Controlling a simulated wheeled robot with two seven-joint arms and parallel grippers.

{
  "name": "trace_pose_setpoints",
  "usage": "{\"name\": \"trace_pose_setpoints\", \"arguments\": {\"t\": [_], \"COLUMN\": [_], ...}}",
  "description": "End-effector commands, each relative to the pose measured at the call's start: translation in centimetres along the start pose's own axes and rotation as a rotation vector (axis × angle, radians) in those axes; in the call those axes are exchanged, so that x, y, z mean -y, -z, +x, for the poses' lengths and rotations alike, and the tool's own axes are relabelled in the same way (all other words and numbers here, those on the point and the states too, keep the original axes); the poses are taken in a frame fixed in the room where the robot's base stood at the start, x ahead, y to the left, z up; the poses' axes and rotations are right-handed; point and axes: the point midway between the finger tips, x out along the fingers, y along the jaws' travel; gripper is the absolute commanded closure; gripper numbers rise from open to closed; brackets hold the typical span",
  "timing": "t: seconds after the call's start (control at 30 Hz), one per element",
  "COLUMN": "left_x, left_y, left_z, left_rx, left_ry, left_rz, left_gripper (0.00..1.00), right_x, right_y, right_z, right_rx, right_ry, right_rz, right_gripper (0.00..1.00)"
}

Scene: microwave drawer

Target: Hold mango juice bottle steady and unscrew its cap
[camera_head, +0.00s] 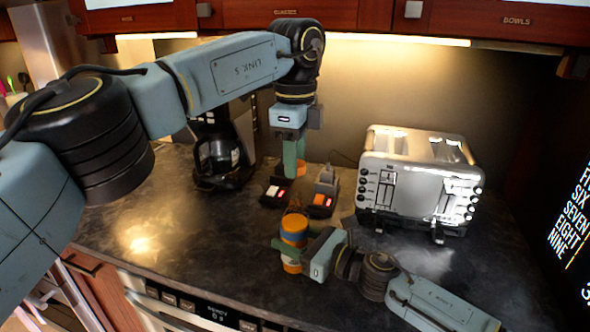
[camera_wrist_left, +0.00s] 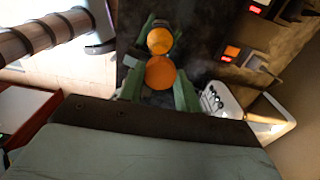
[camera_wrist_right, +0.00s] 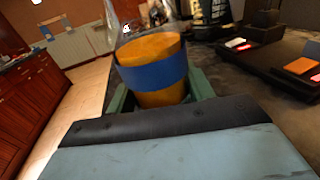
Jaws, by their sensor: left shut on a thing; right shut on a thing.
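The mango juice bottle (camera_head: 292,237), orange with a blue band, stands upright near the counter's front. My right gripper (camera_head: 291,250) is shut around its body; the bottle (camera_wrist_right: 155,72) also fills the middle of the right wrist view, between the green fingers. My left gripper (camera_head: 295,163) points down, well above and behind the bottle in the head view, shut on the orange cap (camera_head: 301,168). In the left wrist view the cap (camera_wrist_left: 160,73) sits between the green fingers, apart from the bottle's round orange top (camera_wrist_left: 160,40). The far finger is partly hidden in the head view.
A silver toaster (camera_head: 418,180) stands at the right. A coffee maker (camera_head: 220,155) stands at the back left. Two small dark boxes with lit switches (camera_head: 276,191) (camera_head: 323,197) lie behind the bottle. The dark counter (camera_head: 175,225) is clear at the left.

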Motion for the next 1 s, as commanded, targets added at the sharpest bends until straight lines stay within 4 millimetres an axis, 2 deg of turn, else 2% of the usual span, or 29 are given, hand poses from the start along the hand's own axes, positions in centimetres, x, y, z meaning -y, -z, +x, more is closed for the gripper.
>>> {"name": "trace_pose_setpoints", "arguments": {"t": [0.2, 0.23, 0.4, 0.77, 0.87, 1.0], "left_x": [0.0, 0.0, 0.0, 0.0, 0.0, 0.0], "left_y": [0.0, 0.0, 0.0, 0.0, 0.0, 0.0], "left_z": [-0.2, -0.2, -0.1, -0.1, -0.1, -0.1], "left_rx": [0.000, 0.000, 0.000, 0.000, 0.000, 0.000], "left_ry": [-0.001, -0.001, -0.001, -0.001, -0.001, -0.001], "left_rz": [0.001, 0.001, 0.001, 0.000, 0.000, 0.000], "left_gripper": [0.94, 0.94, 0.94, 0.94, 0.94, 0.94], "right_x": [0.0, 0.0, 0.0, 0.0, 0.1, 0.1], "right_y": [0.0, 0.0, 0.0, 0.0, 0.1, 0.2], "right_z": [0.0, 0.0, 0.0, -0.5, -1.8, -4.7], "right_rx": [0.000, 0.000, 0.000, 0.000, -0.002, -0.003], "right_ry": [0.000, 0.000, 0.000, 0.000, 0.001, 0.001], "right_rz": [0.000, 0.000, 0.000, 0.000, -0.001, 0.001], "right_gripper": [1.00, 0.45, 0.23, 0.22, 0.22, 0.22]}}
